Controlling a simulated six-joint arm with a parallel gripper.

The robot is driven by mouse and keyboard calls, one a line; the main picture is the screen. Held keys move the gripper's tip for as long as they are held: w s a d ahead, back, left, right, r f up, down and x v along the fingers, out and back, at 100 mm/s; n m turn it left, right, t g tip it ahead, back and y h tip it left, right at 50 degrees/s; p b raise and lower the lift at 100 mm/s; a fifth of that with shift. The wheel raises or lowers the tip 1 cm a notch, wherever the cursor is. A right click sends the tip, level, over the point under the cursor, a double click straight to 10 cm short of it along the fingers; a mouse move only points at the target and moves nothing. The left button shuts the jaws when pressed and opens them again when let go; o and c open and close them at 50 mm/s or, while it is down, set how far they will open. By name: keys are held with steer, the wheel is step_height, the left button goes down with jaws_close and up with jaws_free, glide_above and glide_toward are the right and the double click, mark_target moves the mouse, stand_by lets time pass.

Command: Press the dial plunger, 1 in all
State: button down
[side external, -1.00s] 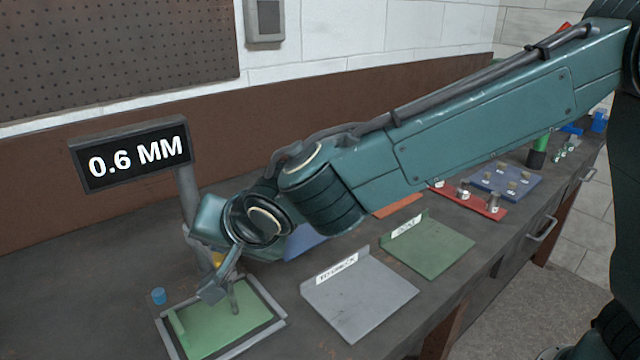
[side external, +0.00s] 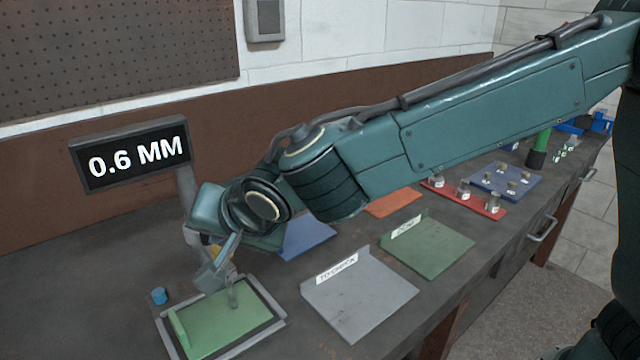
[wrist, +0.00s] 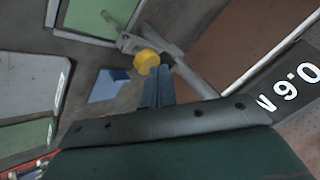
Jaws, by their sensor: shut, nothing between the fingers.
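The dial stand carries a yellow round cap (wrist: 147,61), seemingly the top of the plunger. In the side view only a sliver of yellow shows beside the wrist. My gripper (wrist: 157,73) is shut and empty; its fingertips are close beside the yellow cap in the wrist view. I cannot tell whether they touch. The readout (side external: 138,155) shows 0.6 MM. The green plate (side external: 222,323) lies in a grey frame below; it also shows in the wrist view (wrist: 97,17).
A small blue cylinder (side external: 159,296) stands left of the frame. A grey "TO CHECK" tray (side external: 362,300), a green tray (side external: 430,247) and a blue mat (side external: 305,236) lie to the right. The readout's post (side external: 188,205) is close to my wrist.

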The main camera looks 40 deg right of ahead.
steer(key=shift+r, duration=0.75)
steer(key=shift+r, duration=0.2)
steer(key=shift+r, duration=2.35)
